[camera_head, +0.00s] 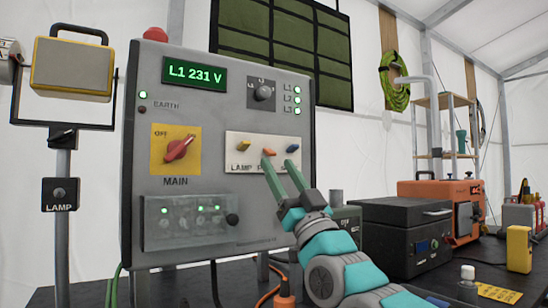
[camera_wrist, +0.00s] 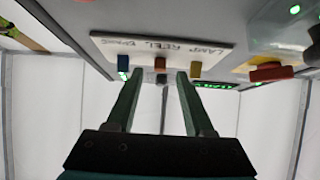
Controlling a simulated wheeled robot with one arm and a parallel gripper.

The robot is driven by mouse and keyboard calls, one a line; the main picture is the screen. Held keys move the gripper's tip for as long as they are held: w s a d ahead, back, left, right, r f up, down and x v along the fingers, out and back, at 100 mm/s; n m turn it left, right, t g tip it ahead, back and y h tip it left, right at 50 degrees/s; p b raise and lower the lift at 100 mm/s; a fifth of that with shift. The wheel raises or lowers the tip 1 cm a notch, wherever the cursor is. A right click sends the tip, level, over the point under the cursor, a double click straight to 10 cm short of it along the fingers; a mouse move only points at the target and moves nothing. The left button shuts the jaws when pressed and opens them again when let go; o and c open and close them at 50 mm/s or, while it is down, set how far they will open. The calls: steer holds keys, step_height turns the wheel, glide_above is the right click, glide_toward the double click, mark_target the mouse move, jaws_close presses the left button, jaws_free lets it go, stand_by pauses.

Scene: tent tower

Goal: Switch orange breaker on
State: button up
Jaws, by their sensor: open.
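The orange breaker (camera_head: 269,152) is the middle of three small levers on a pale plate (camera_head: 232,158) on the grey panel. A yellow lever (camera_head: 243,146) is on its left and a blue lever (camera_head: 293,148) on its right. My gripper (camera_head: 279,161) is open in front of the plate, its green fingers reaching up from below right. In the wrist view, the orange breaker (camera_wrist: 160,63) appears between the two fingertips (camera_wrist: 159,74), with blue and yellow outside them. I see no clear contact. The fingers partly cover the labels; I cannot tell the breaker's position.
The grey panel (camera_head: 215,107) also has a red main switch (camera_head: 180,149), a dark selector knob (camera_head: 264,92), a lit green display (camera_head: 194,73) and a clear cover (camera_head: 187,220). A lamp stand (camera_head: 62,165) is at left. Black and orange cases stand on the table at right.

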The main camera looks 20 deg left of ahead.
mark_target(270, 152)
steer(key=shift+x, duration=1.6)
steer(key=shift+f, duration=0.1)
jaws_close()
